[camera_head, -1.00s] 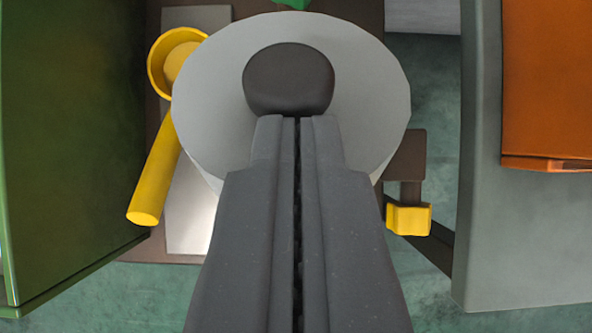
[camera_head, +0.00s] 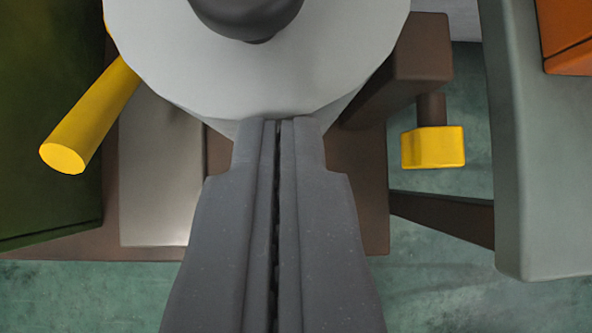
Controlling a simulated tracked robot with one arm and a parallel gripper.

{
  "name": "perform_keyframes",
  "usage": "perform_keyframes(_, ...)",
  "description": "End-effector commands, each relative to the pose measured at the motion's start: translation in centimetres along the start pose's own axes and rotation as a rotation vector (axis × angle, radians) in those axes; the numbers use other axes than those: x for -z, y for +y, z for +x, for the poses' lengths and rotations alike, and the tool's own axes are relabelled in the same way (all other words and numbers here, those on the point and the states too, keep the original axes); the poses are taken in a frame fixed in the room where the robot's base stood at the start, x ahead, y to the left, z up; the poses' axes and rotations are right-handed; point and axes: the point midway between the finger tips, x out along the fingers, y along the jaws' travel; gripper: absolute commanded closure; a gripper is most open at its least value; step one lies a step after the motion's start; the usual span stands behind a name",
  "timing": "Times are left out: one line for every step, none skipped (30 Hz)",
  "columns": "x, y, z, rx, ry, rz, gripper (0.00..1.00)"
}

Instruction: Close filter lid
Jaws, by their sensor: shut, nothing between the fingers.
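The filter lid appears to be the pale grey round disc (camera_head: 180,50) with a dark grey knob (camera_head: 250,18) on it, at the top of the view. Its upper part is cut off by the frame edge. My gripper (camera_head: 278,122) is shut and empty. Its tips overlap the disc's lower rim in the picture, below the knob; I cannot tell whether they touch it. What lies under the disc is mostly hidden.
A yellow handle (camera_head: 90,118) slants at the left beside a green cabinet (camera_head: 45,180). A yellow block (camera_head: 433,147) sits on a brown bracket (camera_head: 424,55) at the right. A grey-green housing (camera_head: 545,180) stands far right. The greenish floor (camera_head: 440,285) shows below.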

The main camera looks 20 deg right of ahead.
Motion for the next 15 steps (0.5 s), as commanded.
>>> perform_keyframes(-1.5,-0.3,0.8,0.004,-0.022,-0.003,1.00)
perform_keyframes(-1.6,-0.4,0.8,0.005,-0.018,-0.004,1.00)
perform_keyframes(-1.8,-0.5,1.0,0.007,-0.015,-0.006,1.00)
perform_keyframes(-1.9,-0.6,1.1,0.008,-0.012,-0.007,1.00)
perform_keyframes(-1.9,-0.7,1.1,0.009,-0.009,-0.008,1.00)
perform_keyframes(-2.0,-0.8,1.2,0.010,-0.006,-0.009,1.00)
perform_keyframes(-2.1,-0.9,1.3,0.011,-0.005,-0.010,1.00)
perform_keyframes(-2.1,-1.0,1.3,0.012,-0.004,-0.011,1.00)
perform_keyframes(-2.0,-1.1,1.3,0.013,0.001,-0.012,1.00)
perform_keyframes(-1.9,-1.1,1.3,0.013,0.006,-0.013,1.00)
perform_keyframes(-1.8,-1.1,1.2,0.014,0.009,-0.013,1.00)
perform_keyframes(-1.6,-1.2,1.2,0.014,0.013,-0.014,1.00)
perform_keyframes(-1.6,-1.2,1.1,0.014,0.015,-0.014,1.00)
perform_keyframes(-1.5,-1.3,1.1,0.015,0.016,-0.015,1.00)
perform_keyframes(-1.4,-1.3,1.1,0.015,0.018,-0.015,1.00)
